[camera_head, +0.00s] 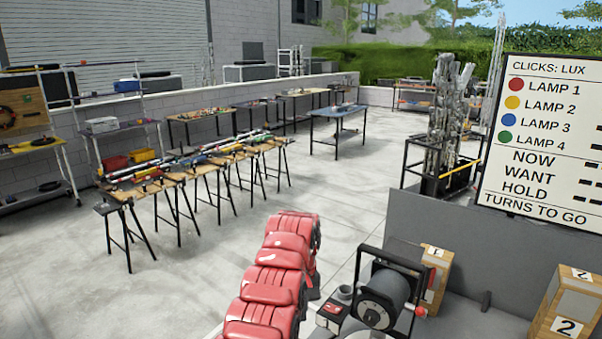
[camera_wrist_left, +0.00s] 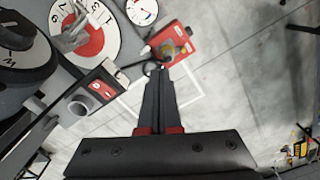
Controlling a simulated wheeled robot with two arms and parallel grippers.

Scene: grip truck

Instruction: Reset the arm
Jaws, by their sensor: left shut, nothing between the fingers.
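My left arm, with red segmented covers, rises at the bottom middle of the head view. Its gripper fingers are mostly hidden behind it there. In the left wrist view my left gripper (camera_wrist_left: 158,74) shows two dark fingers pressed together, shut and empty. A grey cylinder (camera_wrist_left: 80,107) stands to the left of the fingers. My right gripper is in neither view.
A black-framed drum (camera_head: 385,298) stands right of my arm, near numbered wooden boxes (camera_head: 567,322). A lamp board (camera_head: 545,140) stands at the right. Tables with tools (camera_head: 185,170) stand left. Open concrete floor (camera_head: 340,190) lies beyond my arm.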

